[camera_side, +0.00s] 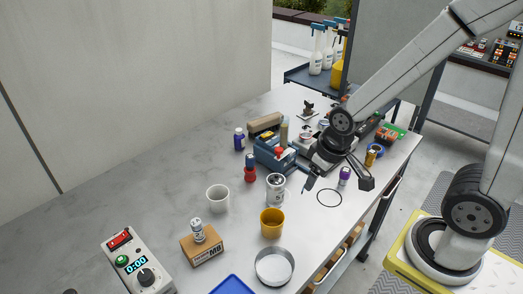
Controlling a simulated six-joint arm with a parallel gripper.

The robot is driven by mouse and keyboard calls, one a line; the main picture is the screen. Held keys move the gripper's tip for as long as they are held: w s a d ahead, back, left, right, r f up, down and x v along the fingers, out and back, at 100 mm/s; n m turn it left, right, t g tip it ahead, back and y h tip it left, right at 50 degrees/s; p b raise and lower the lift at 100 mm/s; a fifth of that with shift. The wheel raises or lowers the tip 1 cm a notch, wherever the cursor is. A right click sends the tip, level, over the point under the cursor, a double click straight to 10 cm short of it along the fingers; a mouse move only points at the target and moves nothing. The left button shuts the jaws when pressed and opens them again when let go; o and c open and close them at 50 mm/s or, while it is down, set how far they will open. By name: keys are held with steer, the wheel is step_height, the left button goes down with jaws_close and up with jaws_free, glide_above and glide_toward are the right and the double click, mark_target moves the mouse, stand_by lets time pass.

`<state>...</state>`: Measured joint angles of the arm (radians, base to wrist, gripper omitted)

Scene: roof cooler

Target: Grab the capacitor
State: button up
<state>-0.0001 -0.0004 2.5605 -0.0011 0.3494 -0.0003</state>
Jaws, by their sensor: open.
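My gripper (338,181) is open at the right of the workbench, its two dark fingers spread wide and pointing down. A small purple-and-white cylinder (345,176) shows between the fingers in the picture; I cannot tell how far below or behind them it stands. I cannot tell for sure which thing is the capacitor. A small silver-white cylinder with dark markings (197,231) stands upright on a cardboard box (203,252) at the front, well left of my gripper. The gripper holds nothing that I can see.
A clear or silver mug (276,190), a white mug (217,199), a yellow cup (271,223) and a round metal dish (274,267) stand left of my gripper. A timer box (137,266) is front left. The bench's left is clear.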

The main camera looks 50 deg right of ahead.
steer(key=shift+o, duration=0.2)
steer(key=o, duration=0.3)
steer(key=shift+o, duration=0.2)
steer(key=shift+f, duration=0.1)
steer(key=m+t+y, duration=0.3)
steer(key=m+y, duration=1)
steer(key=m, duration=1)
glide_toward(283, 178)
steer(key=x, duration=0.4)
steer(key=shift+w+a, duration=0.1)
steer(key=shift+a, duration=0.05)
steer(key=shift+w+a+f+h, duration=0.15)
steer(key=shift+w+a+f, duration=0.1)
steer(key=shift+a, duration=0.35)
steer(key=shift+w+a+f+h, duration=0.15)
steer(key=shift+w+a, duration=0.05)
steer(key=shift+a, duration=0.35)
